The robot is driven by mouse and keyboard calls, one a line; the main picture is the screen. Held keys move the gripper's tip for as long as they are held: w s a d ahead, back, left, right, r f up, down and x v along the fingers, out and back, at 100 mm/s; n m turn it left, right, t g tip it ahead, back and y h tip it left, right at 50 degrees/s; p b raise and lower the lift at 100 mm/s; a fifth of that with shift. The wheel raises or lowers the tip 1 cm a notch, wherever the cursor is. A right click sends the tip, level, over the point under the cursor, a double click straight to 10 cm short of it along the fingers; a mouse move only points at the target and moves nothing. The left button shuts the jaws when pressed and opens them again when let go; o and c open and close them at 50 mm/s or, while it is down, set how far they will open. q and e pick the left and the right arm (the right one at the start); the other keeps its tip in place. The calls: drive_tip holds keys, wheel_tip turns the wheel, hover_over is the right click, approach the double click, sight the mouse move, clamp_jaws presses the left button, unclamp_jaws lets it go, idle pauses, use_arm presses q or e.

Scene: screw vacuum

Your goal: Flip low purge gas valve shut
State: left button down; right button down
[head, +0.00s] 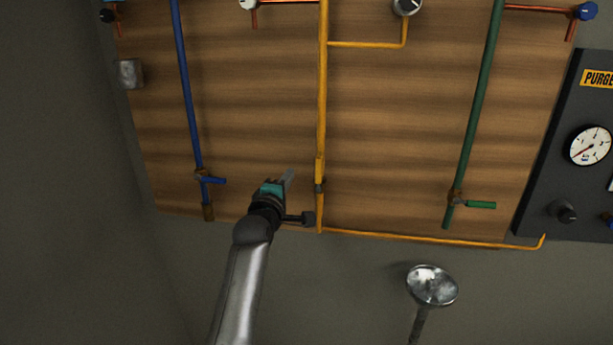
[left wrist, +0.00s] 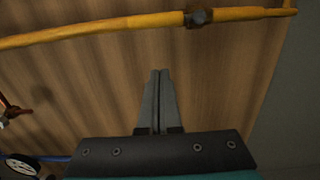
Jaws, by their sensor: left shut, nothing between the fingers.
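A yellow pipe (head: 322,110) runs down the middle of the wooden panel, with a dark valve body (head: 319,187) near its lower end. In the left wrist view the valve body (left wrist: 198,17) is at the top, and a thicker yellow handle (left wrist: 155,20) appears to lie along the pipe. The low purge gas label is not visible. My left gripper (head: 289,175) is just left of the yellow valve in the head view. Its two fingers (left wrist: 158,72) are together, empty, and apart from the pipe, pointing toward it. My right gripper is not in view.
A blue pipe (head: 184,90) with a blue handle (head: 212,180) is to the left. A green pipe (head: 480,100) with a green handle (head: 481,205) is to the right. A dark gauge panel (head: 560,150) stands at far right. A round metal dish (head: 432,285) is below.

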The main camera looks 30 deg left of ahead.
sight(319, 174)
use_arm(q)
drive_tip(key=w+d, duration=0.3)
drive_tip(key=shift+w+p, duration=0.25)
drive_tip(key=shift+p, duration=0.1)
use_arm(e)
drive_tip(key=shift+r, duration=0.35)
